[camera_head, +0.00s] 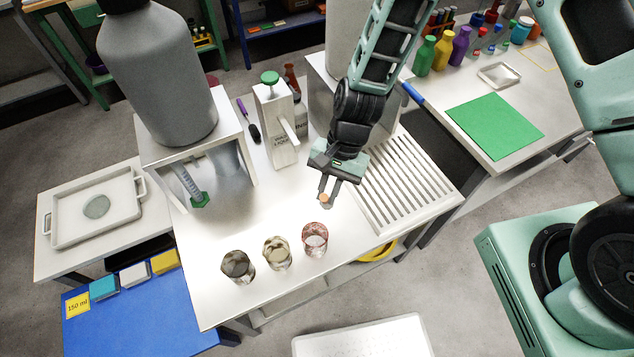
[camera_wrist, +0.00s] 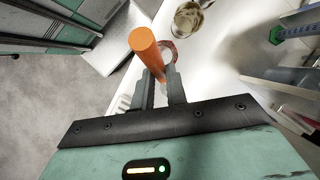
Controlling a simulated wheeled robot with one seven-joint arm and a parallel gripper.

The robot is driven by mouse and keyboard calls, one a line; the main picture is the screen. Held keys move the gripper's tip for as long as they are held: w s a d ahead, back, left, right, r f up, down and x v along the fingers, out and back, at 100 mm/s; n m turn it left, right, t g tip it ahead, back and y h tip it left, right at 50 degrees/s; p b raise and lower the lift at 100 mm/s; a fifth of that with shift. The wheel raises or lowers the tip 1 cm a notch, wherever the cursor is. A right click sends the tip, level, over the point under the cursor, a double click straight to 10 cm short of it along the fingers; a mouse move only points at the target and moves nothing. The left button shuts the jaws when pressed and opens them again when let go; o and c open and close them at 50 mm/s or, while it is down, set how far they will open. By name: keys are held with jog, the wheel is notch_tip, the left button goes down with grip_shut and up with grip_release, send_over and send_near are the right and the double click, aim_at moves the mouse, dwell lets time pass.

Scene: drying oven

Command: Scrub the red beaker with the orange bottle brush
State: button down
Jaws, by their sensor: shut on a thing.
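The red beaker (camera_head: 315,239) stands on the steel worktop near its front edge, at the right end of a row of glass beakers. In the wrist view the red beaker (camera_wrist: 168,46) shows partly behind the handle and fingers. My gripper (camera_head: 328,202) points down, behind and slightly right of the red beaker in the head view. It is shut on the orange bottle brush, whose orange handle (camera_wrist: 146,48) stands up between the fingers (camera_wrist: 160,88); its end (camera_head: 325,199) shows in the head view. The bristles are hidden. The brush appears apart from the beaker.
A yellowish beaker (camera_head: 277,254) and a dark beaker (camera_head: 238,266) stand left of the red one. A white dispenser (camera_head: 277,135) and a purple-handled brush (camera_head: 248,121) are behind. A slatted drainboard (camera_head: 408,178) lies right.

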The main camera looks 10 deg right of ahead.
jog(key=s+a+r+g+y+p, duration=0.1)
jog(key=s+a+r+p, duration=0.1)
jog(key=s+a+r, duration=0.1)
notch_tip(320, 180, up, 2)
jog(key=shift+s+r+m+p, duration=0.1)
jog(key=shift+s+m+p, duration=0.25)
jog(key=shift+s, duration=0.4)
jog(key=shift+a+r, duration=0.1)
jog(key=shift+r, duration=0.05)
notch_tip(320, 180, down, 13)
jog(key=b, duration=0.9)
jog(key=shift+f+b, duration=0.8)
jog(key=shift+f, duration=0.15)
dwell(0.8)
jog(key=shift+a, duration=0.1)
